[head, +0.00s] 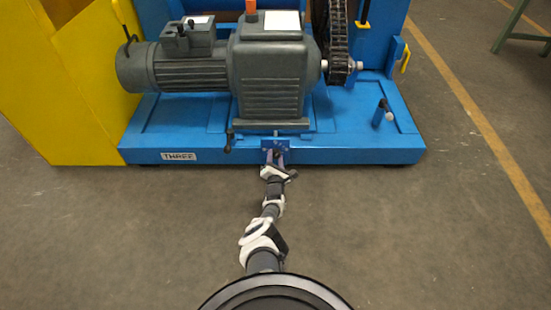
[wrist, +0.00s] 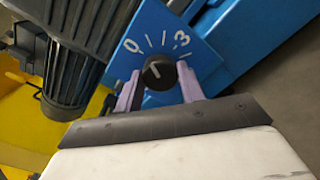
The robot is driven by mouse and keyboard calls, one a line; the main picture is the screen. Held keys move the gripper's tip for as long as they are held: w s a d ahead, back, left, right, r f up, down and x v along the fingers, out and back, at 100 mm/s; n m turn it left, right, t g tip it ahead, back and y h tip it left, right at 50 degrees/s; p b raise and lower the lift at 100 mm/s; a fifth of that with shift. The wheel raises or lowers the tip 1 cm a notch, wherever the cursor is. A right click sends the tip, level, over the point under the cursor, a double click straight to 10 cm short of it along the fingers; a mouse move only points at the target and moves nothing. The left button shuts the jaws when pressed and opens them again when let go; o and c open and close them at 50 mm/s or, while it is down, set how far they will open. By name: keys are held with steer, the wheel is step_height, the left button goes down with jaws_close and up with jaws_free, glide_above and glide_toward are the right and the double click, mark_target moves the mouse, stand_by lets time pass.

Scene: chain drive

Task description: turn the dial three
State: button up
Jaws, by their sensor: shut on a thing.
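The dial is a round black knob (wrist: 159,72) on a blue plate (wrist: 203,57) with white tick marks and the numerals 0 and 3. A pale pointer line shows on the knob, but its exact reading is hard to tell. My gripper (wrist: 160,85) has its two purple fingers on either side of the knob and is shut on it. In the head view the plate (head: 268,144) sits at the front edge of the blue base, with my gripper (head: 275,158) at it. The fingers hide part of the plate there.
A grey motor and gearbox (head: 270,80) stands on the blue base (head: 350,150) behind the dial. A label reading THREE (head: 179,156) is on the base's front. A small black handle (head: 229,140) is left of the dial. A yellow panel (head: 70,90) stands at left. The floor in front is clear.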

steer(key=shift+m, duration=0.5)
steer(key=o, duration=1)
steer(key=shift+c, duration=0.2)
steer(key=shift+s+r+p, duration=0.15)
steer(key=shift+s+p, duration=0.45)
steer(key=shift+p, duration=0.2)
steer(key=s+p, duration=0.8)
steer(key=s, duration=0.4)
steer(key=shift+s, duration=0.3)
